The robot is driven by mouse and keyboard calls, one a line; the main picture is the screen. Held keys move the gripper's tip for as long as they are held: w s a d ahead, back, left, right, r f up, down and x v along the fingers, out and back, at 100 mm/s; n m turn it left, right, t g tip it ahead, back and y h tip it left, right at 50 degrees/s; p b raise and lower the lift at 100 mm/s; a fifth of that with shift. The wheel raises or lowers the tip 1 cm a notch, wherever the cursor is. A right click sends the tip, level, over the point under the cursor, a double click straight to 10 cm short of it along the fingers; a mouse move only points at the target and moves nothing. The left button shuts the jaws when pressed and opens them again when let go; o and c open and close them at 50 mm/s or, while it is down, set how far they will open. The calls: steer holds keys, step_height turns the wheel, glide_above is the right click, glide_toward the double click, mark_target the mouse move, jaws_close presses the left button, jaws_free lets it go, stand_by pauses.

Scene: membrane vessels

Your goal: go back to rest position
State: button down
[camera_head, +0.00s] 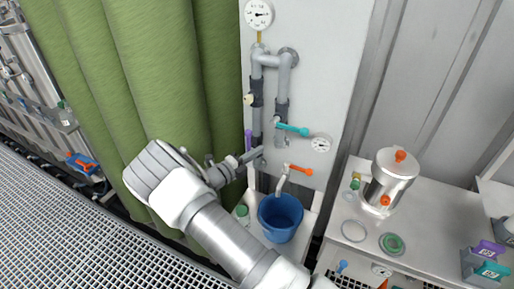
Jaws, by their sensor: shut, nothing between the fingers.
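My arm reaches up from the bottom middle of the head view and bends at a white and grey joint in front of the green curtain. My gripper (252,157) points right and slightly up, towards the grey pipework (257,125) on the white panel. Its fingers are shut with nothing between them. The fingertips appear close to the lower pipe. I cannot tell from this view whether they touch it.
A blue bucket (281,217) stands below the pipes, under an orange-handled tap (300,170). A teal valve handle (292,130) and gauges are on the panel. At right, a bench (427,215) holds a metal vessel (393,180) and rings. Grated floor (60,220) lies at left.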

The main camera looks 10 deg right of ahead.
steer(key=v, duration=0.8)
steer(key=s+d+r+m+g+y, duration=0.5)
steer(key=s+d+r+m+g, duration=0.65)
steer(key=m, duration=0.85)
steer(key=s+r+m+t+y, duration=0.3)
steer(key=s+r+m, duration=0.3)
steer(key=s+m, duration=0.4)
steer(key=s+a+r+m+t+y, duration=0.1)
steer(key=s+r+m+t+y, duration=0.2)
steer(key=s+r+m+y, duration=0.3)
steer(key=s+r+m, duration=0.1)
steer(key=s+m, duration=0.3)
steer(key=m, duration=0.2)
steer(key=shift+b, duration=0.4)
